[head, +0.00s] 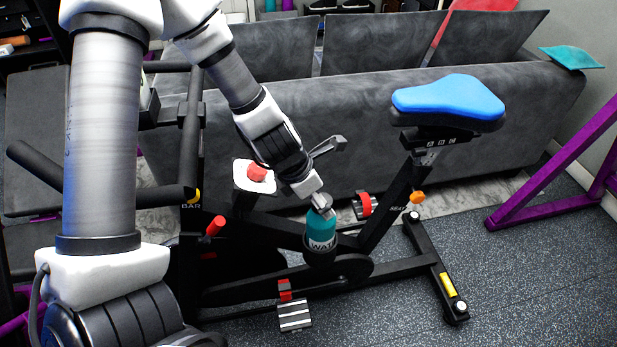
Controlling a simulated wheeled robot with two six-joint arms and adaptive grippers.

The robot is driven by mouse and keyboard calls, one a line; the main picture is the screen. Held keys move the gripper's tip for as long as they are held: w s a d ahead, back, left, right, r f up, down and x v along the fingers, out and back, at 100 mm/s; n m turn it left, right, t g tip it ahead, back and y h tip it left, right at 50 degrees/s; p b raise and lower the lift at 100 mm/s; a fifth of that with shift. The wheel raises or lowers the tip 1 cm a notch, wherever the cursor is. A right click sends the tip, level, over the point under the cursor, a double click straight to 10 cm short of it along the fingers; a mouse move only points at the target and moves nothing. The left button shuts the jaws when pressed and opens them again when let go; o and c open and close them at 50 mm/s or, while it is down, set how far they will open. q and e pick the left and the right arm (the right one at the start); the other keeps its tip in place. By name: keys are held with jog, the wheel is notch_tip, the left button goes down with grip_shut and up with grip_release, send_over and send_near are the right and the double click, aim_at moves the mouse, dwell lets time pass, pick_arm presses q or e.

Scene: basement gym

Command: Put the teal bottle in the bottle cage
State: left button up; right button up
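The teal bottle (321,229), with a grey top and a white label band, stands about upright at the middle of the exercise bike. My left gripper (321,203) reaches down from the upper left and appears shut on the bottle's top. The black bottle cage (320,257) is on the bike frame just below the label. The bottle's lower end is hidden there, and how deep it sits in the cage cannot be told. My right gripper is not in view.
The exercise bike has a blue saddle (448,98), a red-and-black pedal (364,205) and a striped pedal (294,314). A dark grey sofa (500,150) stands close behind. A purple frame (555,175) is at right. Speckled floor (530,280) is clear at lower right.

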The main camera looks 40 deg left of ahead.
pick_arm(q)
jog(key=p+v, duration=0.9)
jog(key=v, duration=0.2)
jog(key=s+d+f+m+g, duration=0.1)
jog(key=s+f+m, duration=0.4)
jog(key=m, duration=0.5)
jog(key=s+d+f+m+g+y, duration=0.1)
jog(key=s+d+f+m, duration=0.2)
jog(key=s+f+m, duration=0.3)
jog(key=s+d+f+m+g, duration=0.2)
jog(key=s+f+m, duration=0.3)
jog(key=f+m, duration=0.5)
jog(key=m, duration=0.4)
jog(key=shift+s+f+y, duration=0.2)
jog(key=shift+s+y, duration=0.1)
jog(key=shift+y, duration=0.1)
